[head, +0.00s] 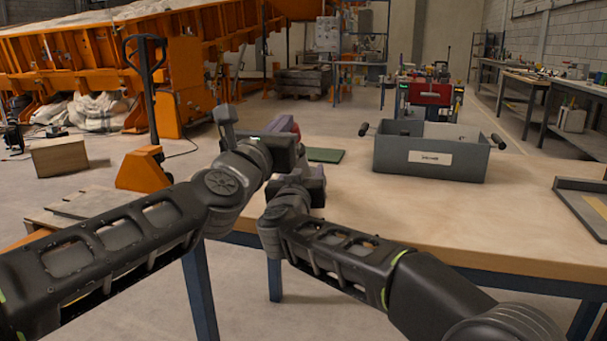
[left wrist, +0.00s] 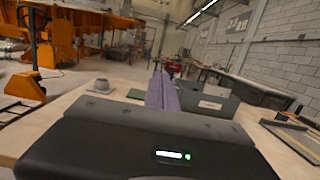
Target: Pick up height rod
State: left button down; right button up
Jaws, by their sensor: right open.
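I cannot make out the height rod in either view. My left gripper (head: 296,128) is the higher one, above the left part of the wooden table (head: 420,215). In the left wrist view its purple fingers (left wrist: 163,90) stand close side by side, with no gap and nothing visible between them. My right gripper (head: 318,181) is open, lower and nearer, over the table's left edge. Its fingers are mostly hidden by its own body, and I see nothing held in it.
A grey bin (head: 430,165) with black handles stands at the table's back. A dark green mat (head: 325,155) lies left of it. A grey tray (head: 585,205) is at the right edge. A round grey object (left wrist: 101,85) sits on the table. The table's middle is clear.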

pick_arm(q)
jog(key=shift+w+d+f, duration=0.1)
jog(key=shift+w+f, duration=0.1)
jog(key=shift+f, duration=0.45)
pick_arm(e)
jog(key=shift+w, duration=0.2)
grip_shut()
jog(key=shift+f, duration=0.1)
pick_arm(q)
jog(key=shift+r, duration=0.65)
pick_arm(e)
jog(key=shift+f, duration=0.1)
pick_arm(q)
jog(key=shift+r, duration=0.1)
